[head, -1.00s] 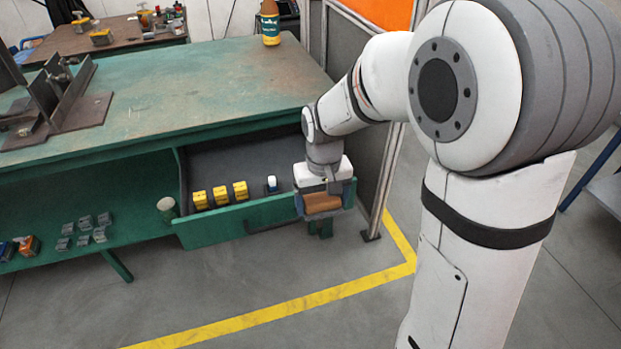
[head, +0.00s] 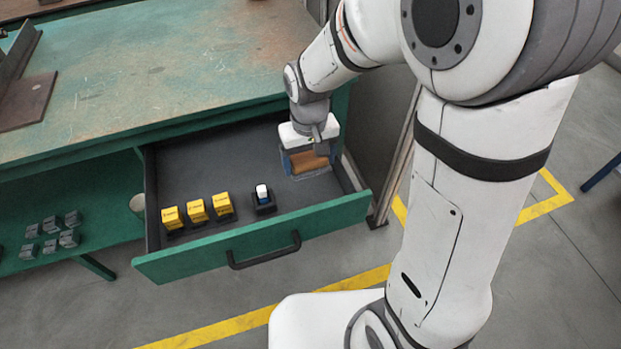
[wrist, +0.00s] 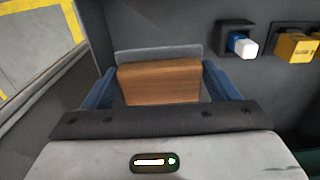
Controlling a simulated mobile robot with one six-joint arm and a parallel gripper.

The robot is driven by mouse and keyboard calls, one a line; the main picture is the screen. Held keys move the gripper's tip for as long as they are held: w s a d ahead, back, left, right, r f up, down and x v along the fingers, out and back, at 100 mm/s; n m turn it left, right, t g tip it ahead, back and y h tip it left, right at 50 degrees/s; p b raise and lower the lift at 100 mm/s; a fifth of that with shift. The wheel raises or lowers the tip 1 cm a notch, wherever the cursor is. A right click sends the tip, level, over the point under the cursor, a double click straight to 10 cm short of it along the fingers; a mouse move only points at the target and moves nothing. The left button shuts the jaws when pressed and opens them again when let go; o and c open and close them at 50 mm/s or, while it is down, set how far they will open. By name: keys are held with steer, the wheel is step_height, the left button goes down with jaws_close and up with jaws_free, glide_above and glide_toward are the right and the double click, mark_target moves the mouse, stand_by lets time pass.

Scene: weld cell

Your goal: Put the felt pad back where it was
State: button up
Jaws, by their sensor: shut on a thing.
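A brown block (head: 308,161), which I take to be the felt pad, sits between the blue fingers of my gripper (head: 304,163). In the wrist view the brown block (wrist: 160,82) shows between both fingers, and my gripper (wrist: 160,85) is shut on it. They are inside the open green drawer (head: 185,262), at its right side. A flat grey piece (wrist: 150,55) with rounded corners shows just beyond the block. I cannot tell whether the block touches it or the drawer floor.
Several yellow blocks (head: 198,211) stand in a row at the drawer's front left. A white-and-blue item (head: 262,192) stands in a dark holder right of them. The drawer's right wall is close to my gripper. The workbench top (head: 170,80) is above and behind.

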mark_target(309, 191)
step_height(309, 191, down, 9)
steer(key=shift+f+b, duration=0.1)
steer(key=shift+b, duration=1.15)
steer(key=shift+f, duration=0.15)
steer(key=o, duration=1)
steer(key=shift+c, duration=0.2)
